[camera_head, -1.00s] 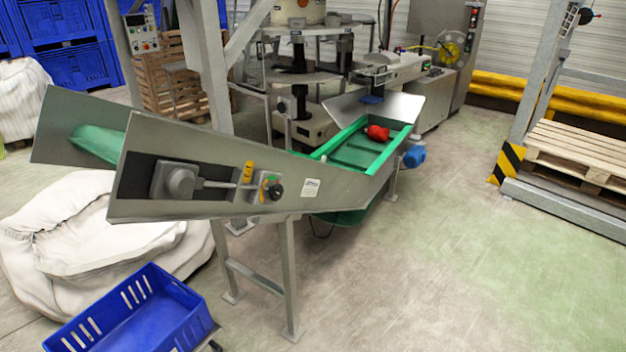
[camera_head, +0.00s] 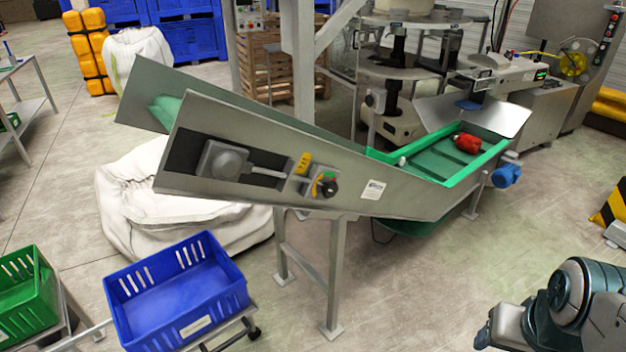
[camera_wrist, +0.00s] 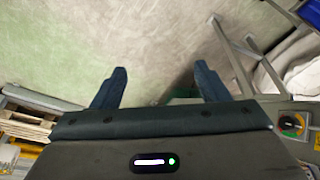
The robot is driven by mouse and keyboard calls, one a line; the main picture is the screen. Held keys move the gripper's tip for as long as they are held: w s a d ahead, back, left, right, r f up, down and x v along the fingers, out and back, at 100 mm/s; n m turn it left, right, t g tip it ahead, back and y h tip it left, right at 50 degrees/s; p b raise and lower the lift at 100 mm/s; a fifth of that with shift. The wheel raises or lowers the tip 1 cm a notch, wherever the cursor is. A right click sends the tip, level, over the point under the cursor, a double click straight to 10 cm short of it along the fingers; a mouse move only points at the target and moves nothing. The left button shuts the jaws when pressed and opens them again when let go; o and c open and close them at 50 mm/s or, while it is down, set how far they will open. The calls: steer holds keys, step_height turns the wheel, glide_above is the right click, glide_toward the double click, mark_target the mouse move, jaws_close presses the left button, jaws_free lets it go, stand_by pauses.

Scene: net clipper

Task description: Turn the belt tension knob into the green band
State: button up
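The black belt tension knob (camera_head: 329,187) sits on the side panel of the inclined conveyor (camera_head: 270,130), over a dial with green, orange and red parts. In the wrist view, the knob (camera_wrist: 290,124) shows at the right edge, with a green band on its dial. Where the knob's pointer stands is too small to tell. My gripper (camera_wrist: 162,88) has its two dark fingers spread wide, with only floor and part of the frame showing between them. In the head view, my gripper end is at the bottom right, well apart from the knob.
A yellow part (camera_head: 304,163) stands beside the knob. A blue crate (camera_head: 226,268) and a green crate (camera_head: 42,262) stand at front left. A white sack (camera_head: 135,208) lies behind the conveyor. A red object (camera_head: 467,143) lies on the green belt.

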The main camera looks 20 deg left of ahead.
steer(key=w+a+f+n+t+b, duration=0.1)
steer(key=w+f+t+b, duration=0.1)
steer(key=w, duration=0.6)
steer(key=w+a+f+n+t+b, duration=0.1)
steer(key=w+n+t+b, duration=0.1)
steer(key=w, duration=0.6)
steer(key=n+y+b, duration=0.7)
steer(key=n+y, duration=0.3)
steer(key=y, duration=0.6)
glide_toward(333, 191)
steer(key=shift+t, duration=0.5)
steer(key=x, duration=0.3)
steer(key=p+x, duration=0.1)
steer(key=x, duration=0.5)
steer(key=shift+s+a+f, duration=0.15)
steer(key=shift+s+a, duration=0.05)
steer(key=shift+a, duration=0.1)
steer(key=c, duration=1)
